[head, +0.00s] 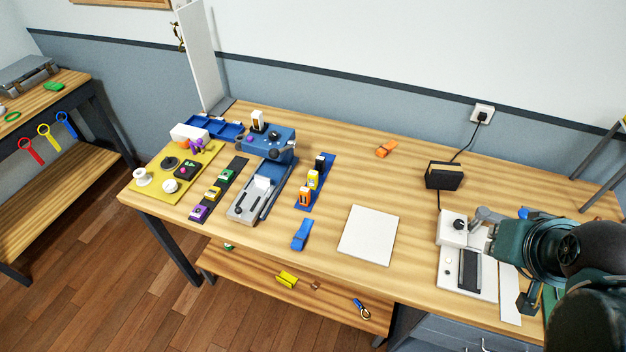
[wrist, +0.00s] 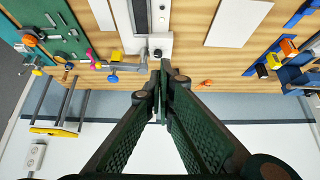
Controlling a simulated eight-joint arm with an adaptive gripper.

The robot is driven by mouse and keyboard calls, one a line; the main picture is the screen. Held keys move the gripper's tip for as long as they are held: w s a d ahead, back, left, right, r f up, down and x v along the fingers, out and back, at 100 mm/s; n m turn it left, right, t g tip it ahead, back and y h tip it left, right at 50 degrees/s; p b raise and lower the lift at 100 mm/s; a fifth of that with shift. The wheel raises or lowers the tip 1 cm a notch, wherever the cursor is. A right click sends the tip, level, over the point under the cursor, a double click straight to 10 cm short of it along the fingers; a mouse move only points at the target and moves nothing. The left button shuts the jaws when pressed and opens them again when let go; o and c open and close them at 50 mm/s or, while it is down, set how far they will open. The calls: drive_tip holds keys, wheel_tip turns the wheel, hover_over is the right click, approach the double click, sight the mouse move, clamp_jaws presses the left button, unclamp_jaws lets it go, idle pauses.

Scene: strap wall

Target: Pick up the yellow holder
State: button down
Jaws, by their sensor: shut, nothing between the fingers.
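Several yellow things show, and I cannot tell for sure which is the holder. A small yellow clip-like piece (head: 286,279) lies on the shelf under the bench. A yellow piece (head: 313,180) stands in a blue rack (head: 328,168) on the bench; the rack's row of pieces also shows at the right of the wrist view. My gripper (wrist: 160,70) is shut and empty, its dark green fingers together in the wrist view. It is at the right end of the bench, apart from all these yellow pieces. In the head view my arm hides the fingertips.
A blue clip (head: 302,234), an orange clip (head: 387,149) and a white sheet (head: 368,234) lie on the bench. A blue machine (head: 268,142) and yellow board (head: 150,188) stand left. A black box (head: 444,176) and white device (head: 453,230) are nearer my arm. The bench top overhangs the shelf.

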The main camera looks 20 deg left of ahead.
drive_tip(key=c, duration=3.1)
unclamp_jaws()
drive_tip(key=shift+c, duration=0.2)
drive_tip(key=o, duration=1)
drive_tip(key=shift+w, duration=0.1)
drive_tip(key=w+a+r+m+g+y, duration=0.1)
drive_tip(key=w+a+m, duration=0.2)
drive_tip(key=w+a, duration=0.25)
drive_tip(key=w+a+r+m+g, duration=0.1)
drive_tip(key=w+a+r+m, duration=0.1)
drive_tip(key=w+a, duration=0.35)
drive_tip(key=m+g+p, duration=0.2)
drive_tip(key=m+g, duration=0.3)
drive_tip(key=m, duration=0.8)
hover_over(313, 172)
drive_tip(key=d, duration=0.1)
drive_tip(key=shift+h, duration=0.4)
wheel_tip(313, 172, down, 20)
drive_tip(key=shift+f, duration=0.25)
drive_tip(key=shift+s+a+f, duration=0.1)
drive_tip(key=shift+a+f, duration=0.4)
drive_tip(key=shift+a, duration=0.05)
